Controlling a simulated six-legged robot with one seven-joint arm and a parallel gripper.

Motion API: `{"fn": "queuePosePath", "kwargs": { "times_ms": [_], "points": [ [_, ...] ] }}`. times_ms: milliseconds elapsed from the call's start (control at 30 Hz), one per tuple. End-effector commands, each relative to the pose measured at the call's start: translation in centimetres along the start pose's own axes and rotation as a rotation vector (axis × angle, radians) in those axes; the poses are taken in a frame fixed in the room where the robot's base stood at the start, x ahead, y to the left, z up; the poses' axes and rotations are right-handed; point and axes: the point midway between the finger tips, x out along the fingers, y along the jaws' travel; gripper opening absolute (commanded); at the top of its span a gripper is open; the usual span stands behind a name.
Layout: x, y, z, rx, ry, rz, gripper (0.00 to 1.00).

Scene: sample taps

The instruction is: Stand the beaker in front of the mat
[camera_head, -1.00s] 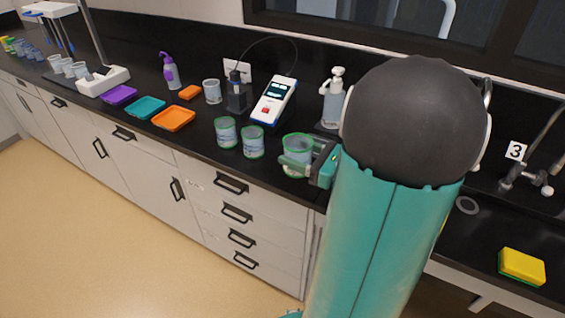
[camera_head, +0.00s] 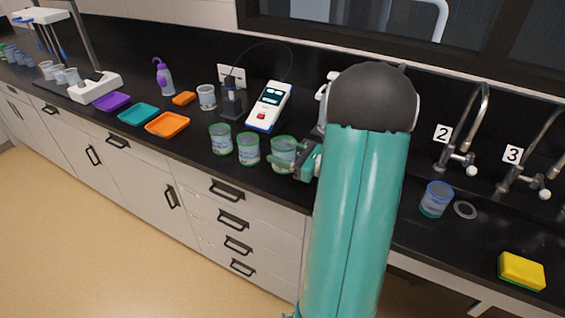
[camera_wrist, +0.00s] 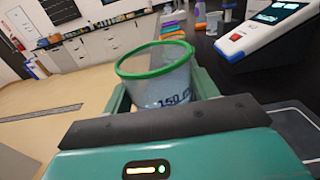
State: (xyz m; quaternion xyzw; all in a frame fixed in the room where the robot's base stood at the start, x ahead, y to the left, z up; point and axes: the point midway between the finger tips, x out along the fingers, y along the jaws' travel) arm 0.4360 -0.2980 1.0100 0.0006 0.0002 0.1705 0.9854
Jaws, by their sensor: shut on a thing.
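My gripper (camera_head: 302,161) is shut on a clear green-rimmed beaker (camera_head: 284,146) near the counter's front edge. In the wrist view the beaker (camera_wrist: 158,75) stands about upright between the jaws, with "150" marked on its side. Its base is hidden there, and I cannot tell whether it touches the counter. Two similar green-rimmed beakers (camera_head: 220,139) (camera_head: 248,149) stand close to its left. Purple (camera_head: 110,101), teal (camera_head: 138,114) and orange (camera_head: 167,124) flat pieces with raised edges lie further left. A dark flat panel (camera_wrist: 293,125) shows at right in the wrist view; I cannot tell whether it is a mat.
A white-and-blue meter (camera_head: 269,107) stands behind the beakers. A purple-capped bottle (camera_head: 164,78) and a clear beaker (camera_head: 207,97) stand further back left. On the right are a blue-rimmed beaker (camera_head: 437,199), numbered taps (camera_head: 468,130) and a yellow sponge (camera_head: 522,271).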

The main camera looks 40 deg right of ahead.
Motion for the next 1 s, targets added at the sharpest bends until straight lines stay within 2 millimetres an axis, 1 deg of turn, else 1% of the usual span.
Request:
{"fn": "queuePosePath", "kwargs": {
  "times_ms": [33, 100, 200, 333, 533, 600, 800, 933, 967, 1000],
  "points": [
    [0.4, -0.5, -0.8, 0.002, 0.001, 0.001, 0.33],
    [0.8, -1.0, -1.5, 0.001, 0.001, 0.001, 0.33],
    [1.1, -1.4, -1.9, -0.001, 0.0, 0.001, 0.33],
    [1.5, -1.9, -2.7, 0.0, 0.0, 0.0, 0.33],
    [1.4, -1.9, -5.4, 0.001, 0.001, -0.001, 0.33],
    [1.4, -1.9, -5.7, -0.001, 0.001, 0.0, 0.33],
    [1.4, -1.9, -5.7, -0.002, 0.0, 0.0, 0.33],
    [1.4, -1.9, -6.0, -0.001, 0.0, 0.0, 0.33],
    [1.4, -1.9, -6.0, -0.001, 0.001, 0.0, 0.62],
    [1.4, -1.9, -6.0, -0.001, 0.001, 0.0, 0.7]
  ]
}}
